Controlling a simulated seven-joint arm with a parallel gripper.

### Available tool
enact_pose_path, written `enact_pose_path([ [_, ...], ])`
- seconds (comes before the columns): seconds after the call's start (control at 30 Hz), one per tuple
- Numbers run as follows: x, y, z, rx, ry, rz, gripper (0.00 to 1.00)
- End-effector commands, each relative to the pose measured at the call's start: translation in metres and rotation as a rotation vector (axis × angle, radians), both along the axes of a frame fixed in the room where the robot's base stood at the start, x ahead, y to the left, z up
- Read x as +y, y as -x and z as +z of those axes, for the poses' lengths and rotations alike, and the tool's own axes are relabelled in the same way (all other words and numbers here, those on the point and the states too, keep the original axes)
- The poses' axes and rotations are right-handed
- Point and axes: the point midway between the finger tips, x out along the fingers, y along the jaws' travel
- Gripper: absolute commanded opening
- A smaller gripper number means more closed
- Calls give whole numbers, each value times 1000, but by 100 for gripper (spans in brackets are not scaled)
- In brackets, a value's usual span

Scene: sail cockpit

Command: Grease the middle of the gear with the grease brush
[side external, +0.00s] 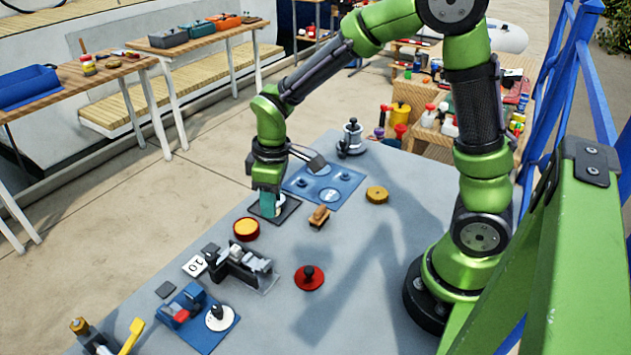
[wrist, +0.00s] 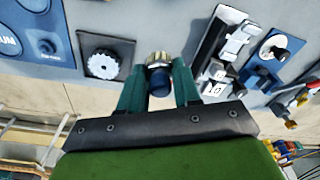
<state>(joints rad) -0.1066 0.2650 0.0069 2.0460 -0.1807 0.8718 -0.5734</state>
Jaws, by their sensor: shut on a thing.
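The gear (wrist: 103,65) is a pale toothed disc with a dark centre, lying on a square dark plate (wrist: 124,48) left of my fingers in the wrist view. In the side view that plate (side external: 290,212) is partly hidden by my gripper (side external: 267,209). My teal fingers point down close to the plate. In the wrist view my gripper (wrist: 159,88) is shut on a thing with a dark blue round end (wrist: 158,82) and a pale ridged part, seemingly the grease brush. I cannot tell whether its tip touches anything.
A red tin with a yellow top (side external: 246,229) stands in front of the plate. A blue board (side external: 345,192) lies behind, with a wooden brush-like block (side external: 319,216) and a brass disc (side external: 377,194) nearby. A black-and-grey fixture (side external: 240,265) stands in front. Grey table is bare around the red knob (side external: 309,278).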

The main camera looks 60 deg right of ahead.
Motion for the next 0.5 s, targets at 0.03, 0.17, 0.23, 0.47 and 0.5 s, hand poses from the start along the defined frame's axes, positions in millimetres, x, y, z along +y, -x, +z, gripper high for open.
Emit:
enact_pose_path([
  [0.03,6,-16,-3,-1,1,3,8],
  [0.17,16,-47,-3,-11,-1,-5,8],
  [0.23,19,-57,-1,-20,-2,-12,8],
  [0.47,20,-67,-1,-31,-6,-31,8],
  [0.5,20,-66,-5,-29,-5,-32,8],
])
